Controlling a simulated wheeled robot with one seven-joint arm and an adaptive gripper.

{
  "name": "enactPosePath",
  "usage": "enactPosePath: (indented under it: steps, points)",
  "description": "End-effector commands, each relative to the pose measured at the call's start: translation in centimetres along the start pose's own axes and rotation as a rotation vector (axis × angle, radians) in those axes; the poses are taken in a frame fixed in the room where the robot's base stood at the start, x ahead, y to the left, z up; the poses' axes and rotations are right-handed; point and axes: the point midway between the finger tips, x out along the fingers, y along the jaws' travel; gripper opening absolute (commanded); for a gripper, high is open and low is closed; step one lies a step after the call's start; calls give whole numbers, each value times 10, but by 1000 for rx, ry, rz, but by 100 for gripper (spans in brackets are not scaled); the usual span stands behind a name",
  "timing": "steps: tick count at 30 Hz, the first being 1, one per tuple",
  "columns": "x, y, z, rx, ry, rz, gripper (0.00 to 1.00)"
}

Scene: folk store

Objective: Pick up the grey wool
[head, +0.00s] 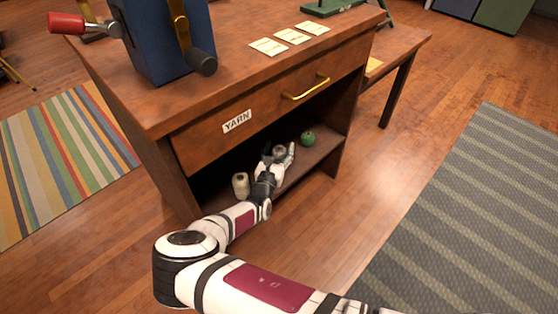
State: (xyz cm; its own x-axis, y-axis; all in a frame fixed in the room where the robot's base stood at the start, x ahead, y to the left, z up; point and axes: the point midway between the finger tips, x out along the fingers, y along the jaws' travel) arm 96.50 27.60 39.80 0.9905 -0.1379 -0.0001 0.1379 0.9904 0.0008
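The grey wool (279,150) is a small ball on the open shelf under the drawer marked YARN. My gripper (278,155) reaches into this shelf from the front. One pale finger shows just right of the wool, and the other side of the gripper is dark and partly lost in shadow on the left. The wool appears between or just beyond the fingers. I cannot tell whether they touch it, and the gripper hides its lower part.
A cream yarn cone (241,185) stands left of my gripper, and a green yarn ball (308,138) lies to the right. The drawer front (270,112) with its brass handle (306,87) overhangs the shelf (318,152).

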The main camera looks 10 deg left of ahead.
Motion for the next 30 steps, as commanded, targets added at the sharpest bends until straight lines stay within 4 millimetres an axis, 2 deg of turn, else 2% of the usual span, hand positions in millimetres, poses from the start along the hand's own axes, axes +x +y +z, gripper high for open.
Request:
enactPosePath:
  steps: [1, 5, 6, 20, 26, 30]
  points:
    - [0, 0, 0, 0, 0, 0, 42]
    - [0, 0, 0, 0, 0, 0, 13]
    - [0, 0, 0, 0, 0, 0, 10]
    - [0, 0, 3, 0, 0, 0, 10]
    - [0, 0, 18, -1, 0, 0, 10]
    - [0, 0, 35, 0, -1, -2, 10]
